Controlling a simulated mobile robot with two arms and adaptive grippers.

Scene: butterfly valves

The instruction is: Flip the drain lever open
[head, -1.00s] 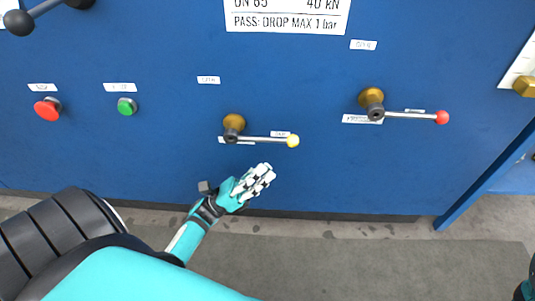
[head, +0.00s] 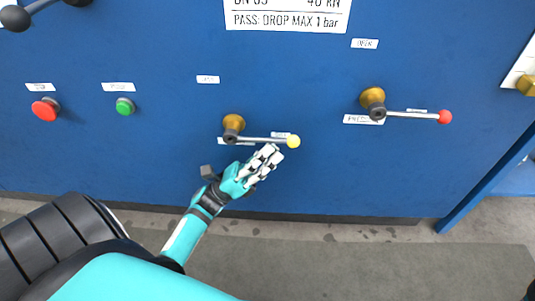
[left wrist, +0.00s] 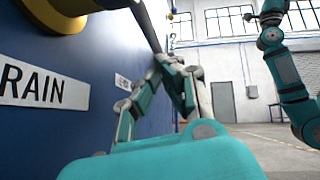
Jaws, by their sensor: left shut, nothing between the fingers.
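The drain lever (head: 265,139) is a thin grey rod with a yellow knob (head: 293,141), on a brass valve (head: 233,123) in the blue panel. It points horizontally to the right. In the left wrist view the lever rod (left wrist: 146,25) shows at the top, near a label (left wrist: 42,87) reading "RAIN", its start cut off. My left gripper (head: 272,153) is shut and empty, just below the lever near the knob. In the left wrist view its fingertips (left wrist: 172,66) are close under the rod; contact cannot be told. My right gripper is not visible.
A second brass valve (head: 373,98) with a red-knobbed lever (head: 413,115) is to the right. A red button (head: 45,110) and a green button (head: 125,106) are to the left. The blue panel (head: 330,180) is bare below the levers.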

